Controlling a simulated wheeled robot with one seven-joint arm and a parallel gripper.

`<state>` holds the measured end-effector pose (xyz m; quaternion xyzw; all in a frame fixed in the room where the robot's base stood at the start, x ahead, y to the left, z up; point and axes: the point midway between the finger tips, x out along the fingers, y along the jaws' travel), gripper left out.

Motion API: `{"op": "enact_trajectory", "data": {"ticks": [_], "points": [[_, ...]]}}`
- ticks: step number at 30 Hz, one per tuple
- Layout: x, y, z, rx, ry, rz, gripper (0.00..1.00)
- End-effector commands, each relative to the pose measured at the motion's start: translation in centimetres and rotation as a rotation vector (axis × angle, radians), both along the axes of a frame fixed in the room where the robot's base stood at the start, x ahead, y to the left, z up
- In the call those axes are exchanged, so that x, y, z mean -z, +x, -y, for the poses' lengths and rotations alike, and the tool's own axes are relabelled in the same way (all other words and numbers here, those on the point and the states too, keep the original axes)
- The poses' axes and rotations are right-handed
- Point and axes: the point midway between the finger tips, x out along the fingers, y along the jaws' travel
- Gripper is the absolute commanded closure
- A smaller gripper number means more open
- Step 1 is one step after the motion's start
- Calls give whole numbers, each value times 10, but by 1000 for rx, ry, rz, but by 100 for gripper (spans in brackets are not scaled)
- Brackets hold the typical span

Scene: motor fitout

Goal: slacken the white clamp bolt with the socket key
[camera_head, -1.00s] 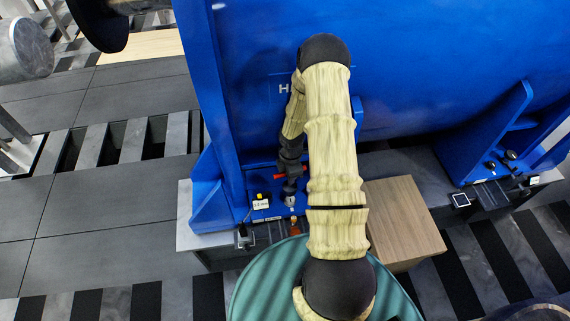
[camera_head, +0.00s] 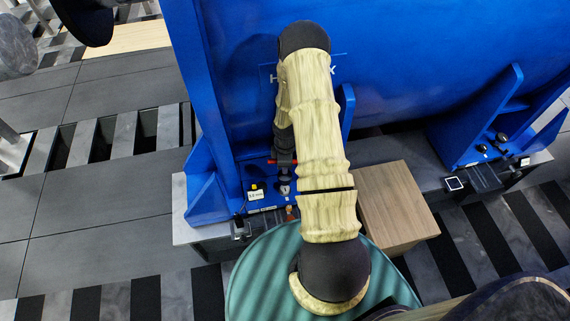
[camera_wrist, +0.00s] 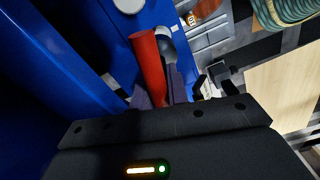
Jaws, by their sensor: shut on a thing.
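My gripper (camera_head: 284,168) is low in front of the blue machine's foot and points down. It is shut on the socket key, whose red handle (camera_wrist: 148,68) stands between the dark fingers in the wrist view. The red handle also shows as a short crossbar in the head view (camera_head: 273,161). The key's lower end is over or on a pale metal fitting (camera_head: 285,190) on the blue base; I cannot tell whether it is seated. A pale round part (camera_wrist: 129,4) shows at the top of the wrist view. I cannot tell which part is the white clamp bolt.
A green round surface (camera_head: 250,270) is in front. The blue upright (camera_head: 195,100) closes off the left side.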

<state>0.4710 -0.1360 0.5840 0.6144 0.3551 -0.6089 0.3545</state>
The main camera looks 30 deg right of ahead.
Motion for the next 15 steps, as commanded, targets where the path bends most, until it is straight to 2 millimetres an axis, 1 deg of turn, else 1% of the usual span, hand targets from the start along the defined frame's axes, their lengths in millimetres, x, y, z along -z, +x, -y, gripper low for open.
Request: {"op": "enact_trajectory", "data": {"ticks": [3,12,14,15], "points": [[-1,0,0,208,-1,0,100],[-1,0,0,746,-1,2,100],[2,0,0,828,-1,1,100],[9,0,0,817,0,0,100]]}}
